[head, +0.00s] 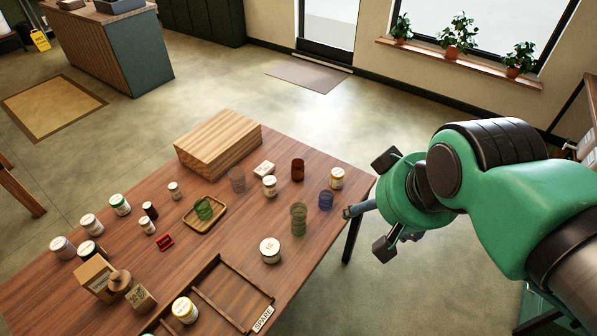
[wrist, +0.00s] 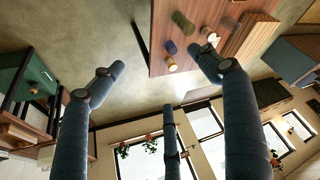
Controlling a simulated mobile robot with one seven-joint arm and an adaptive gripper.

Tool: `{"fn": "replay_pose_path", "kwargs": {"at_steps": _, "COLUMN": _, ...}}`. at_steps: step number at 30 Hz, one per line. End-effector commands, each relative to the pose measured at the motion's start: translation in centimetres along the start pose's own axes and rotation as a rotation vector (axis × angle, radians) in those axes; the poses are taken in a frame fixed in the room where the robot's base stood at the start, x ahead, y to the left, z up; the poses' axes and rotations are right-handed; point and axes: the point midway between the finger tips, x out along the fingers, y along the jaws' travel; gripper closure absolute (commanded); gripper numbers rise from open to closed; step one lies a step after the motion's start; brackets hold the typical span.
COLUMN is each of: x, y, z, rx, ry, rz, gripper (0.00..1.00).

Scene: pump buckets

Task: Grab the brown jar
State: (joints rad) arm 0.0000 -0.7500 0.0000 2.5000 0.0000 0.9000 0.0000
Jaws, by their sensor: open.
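A reddish-brown, see-through jar (head: 298,170) stands upright toward the back right of the wooden table in the head view. A smaller, dark brown jar with a pale label (head: 150,210) stands on the left side of the table. My gripper (head: 367,207) is beyond the table's right edge, apart from both jars. In the wrist view my gripper (wrist: 160,75) has its three fingers spread and nothing between them. Some jars show small at the top of the wrist view; I cannot clearly tell the brown one there.
A blue cup (head: 326,201), a yellow-banded white jar (head: 337,178) and a green glass (head: 298,219) stand near the reddish-brown jar. A wooden box (head: 218,150) is at the back. A tray (head: 206,290) lies in front. Floor is clear right of the table.

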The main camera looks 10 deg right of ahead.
Motion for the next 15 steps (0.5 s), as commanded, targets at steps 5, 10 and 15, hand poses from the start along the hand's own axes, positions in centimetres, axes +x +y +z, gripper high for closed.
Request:
{"fn": "replay_pose_path", "kwargs": {"at_steps": 5, "x": 0.00, "y": 0.00, "z": 0.00, "rx": 0.000, "ry": 0.000, "rz": 0.000, "gripper": 0.32}}
{"fn": "replay_pose_path", "kwargs": {"at_steps": 10, "x": 0.00, "y": -0.01, "z": -0.05, "rx": 0.000, "ry": 0.000, "rz": 0.000, "gripper": 0.32}}
{"fn": "replay_pose_path", "kwargs": {"at_steps": 15, "x": 0.07, "y": -0.04, "z": -0.79, "rx": 0.002, "ry": -0.006, "rz": -0.001, "gripper": 0.32}}
